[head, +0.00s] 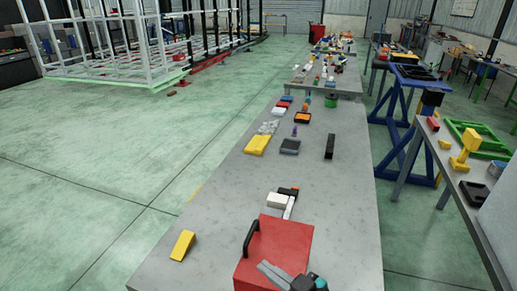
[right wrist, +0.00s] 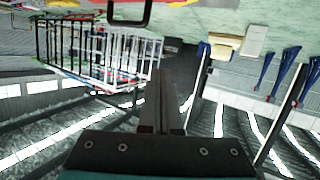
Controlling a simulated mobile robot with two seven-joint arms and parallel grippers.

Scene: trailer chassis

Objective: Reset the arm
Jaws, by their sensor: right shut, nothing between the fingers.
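My right gripper (head: 264,266) is in front of or over the red toolbox (head: 275,248) at the near end of the long grey table. Its fingers are together and empty. In the right wrist view the closed fingers (right wrist: 164,78) point up the picture, with nothing between them. The toolbox's black handle (head: 251,239) stands up on its left side. Whether the gripper touches the toolbox I cannot tell. My left gripper is not in view.
The grey table (head: 230,205) carries a yellow wedge (head: 182,245), a white block (head: 277,200), a yellow box (head: 257,145) and a black block (head: 330,146). A side bench with a yellow tool (head: 465,150) stands right. A white frame (head: 110,45) is far left; open floor (head: 80,150) lies before it.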

